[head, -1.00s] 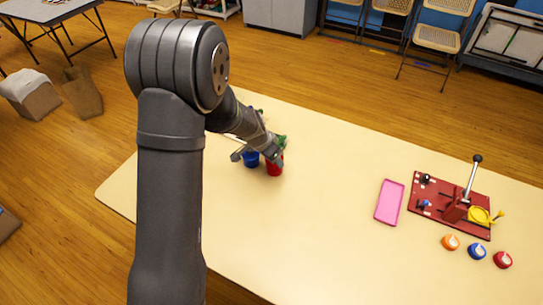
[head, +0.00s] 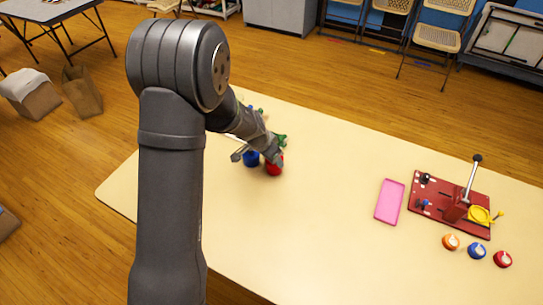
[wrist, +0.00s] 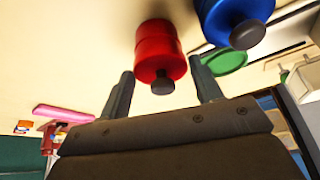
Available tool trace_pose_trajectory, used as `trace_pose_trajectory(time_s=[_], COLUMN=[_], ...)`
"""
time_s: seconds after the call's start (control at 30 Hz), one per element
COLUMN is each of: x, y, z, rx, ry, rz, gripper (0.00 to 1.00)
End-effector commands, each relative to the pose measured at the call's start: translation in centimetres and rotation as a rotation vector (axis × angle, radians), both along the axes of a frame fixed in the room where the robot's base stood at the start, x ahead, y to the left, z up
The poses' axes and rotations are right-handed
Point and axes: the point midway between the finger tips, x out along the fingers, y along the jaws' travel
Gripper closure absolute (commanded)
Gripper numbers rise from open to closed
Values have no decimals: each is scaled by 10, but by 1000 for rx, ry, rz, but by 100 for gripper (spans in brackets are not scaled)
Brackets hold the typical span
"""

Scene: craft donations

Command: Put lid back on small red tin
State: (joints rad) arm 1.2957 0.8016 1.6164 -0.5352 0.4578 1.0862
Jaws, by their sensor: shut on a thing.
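The small red tin (head: 274,169) stands upright on the cream table under my gripper. In the wrist view the red tin (wrist: 157,38) shows its side, with a red lid (wrist: 160,70) and dark knob at its near end. The lid lines up with the tin and looks in contact with it; I cannot tell whether it is fully seated. My gripper (wrist: 163,88) is shut on the lid, one finger on each side. In the head view my gripper (head: 268,151) partly hides the tin's top.
A blue tin (head: 251,160) with a dark knob stands close beside the red one. A green disc (wrist: 225,62) lies near. A pink tray (head: 390,202), a red press board (head: 425,205) and several coloured round pieces (head: 477,251) are at the right. The middle table is clear.

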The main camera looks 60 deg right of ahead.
Motion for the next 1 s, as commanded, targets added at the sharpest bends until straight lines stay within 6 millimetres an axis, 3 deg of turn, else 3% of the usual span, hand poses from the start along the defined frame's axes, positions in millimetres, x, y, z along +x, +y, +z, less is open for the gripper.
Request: trace_pose_trajectory(time_s=[0.2,0.23,0.33,0.53,0.57,0.63,1.0], x=[0,0,0,0,0,0,0], y=[0,0,0,0,0,0,0], z=[0,0,0,0,0,0,7], rx=[0,0,0,0,0,0,-2], ry=[0,0,0,0,0,0,-1], rz=[0,0,0,0,0,0,-1], gripper=[62,37,17,16,14,0,0])
